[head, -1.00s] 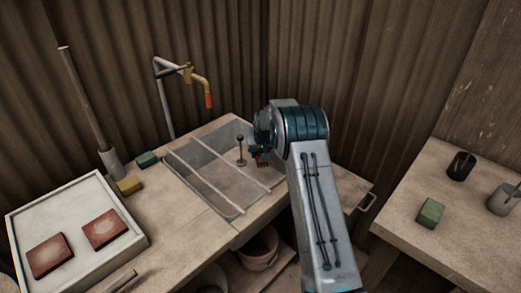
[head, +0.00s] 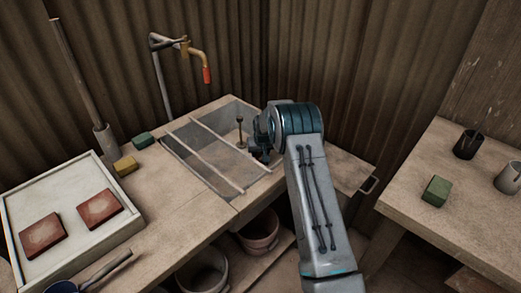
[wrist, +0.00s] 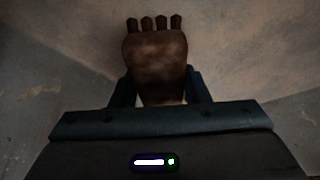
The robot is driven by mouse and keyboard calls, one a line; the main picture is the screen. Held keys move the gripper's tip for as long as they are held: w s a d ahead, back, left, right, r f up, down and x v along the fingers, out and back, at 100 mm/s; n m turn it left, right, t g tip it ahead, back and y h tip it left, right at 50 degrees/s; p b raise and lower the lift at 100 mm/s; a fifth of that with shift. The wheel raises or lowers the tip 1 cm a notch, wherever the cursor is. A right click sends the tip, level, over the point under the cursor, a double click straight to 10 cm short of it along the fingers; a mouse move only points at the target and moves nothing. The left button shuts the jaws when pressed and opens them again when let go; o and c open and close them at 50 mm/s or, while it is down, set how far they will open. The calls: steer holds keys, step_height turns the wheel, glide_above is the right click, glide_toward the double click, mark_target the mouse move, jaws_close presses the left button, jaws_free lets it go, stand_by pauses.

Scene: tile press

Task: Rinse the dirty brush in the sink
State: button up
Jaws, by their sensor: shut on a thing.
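The brush (wrist: 155,60) has a brown, dirty-looking head with dark tufts at its far end; it fills the middle of the wrist view. My gripper (wrist: 161,92) is shut on it, one finger on each side. In the head view my gripper (head: 258,151) is at the right side of the sink (head: 222,160), low by its basin. I cannot tell whether the basin holds water.
A tap (head: 187,50) with a red-tipped spout stands behind the sink. A tray (head: 30,190) with two red tiles lies left, near yellow (head: 126,165) and green (head: 142,139) sponges. Buckets (head: 260,231) stand below. A side table (head: 400,190) at right holds cups and a green block.

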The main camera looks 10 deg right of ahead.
steer(key=shift+f+b, duration=0.7)
steer(key=shift+f, duration=1.55)
stand_by(0.5)
step_height(320, 180, up, 22)
steer(key=p, duration=0.9)
stand_by(1.2)
steer(key=shift+r, duration=0.1)
stand_by(1.9)
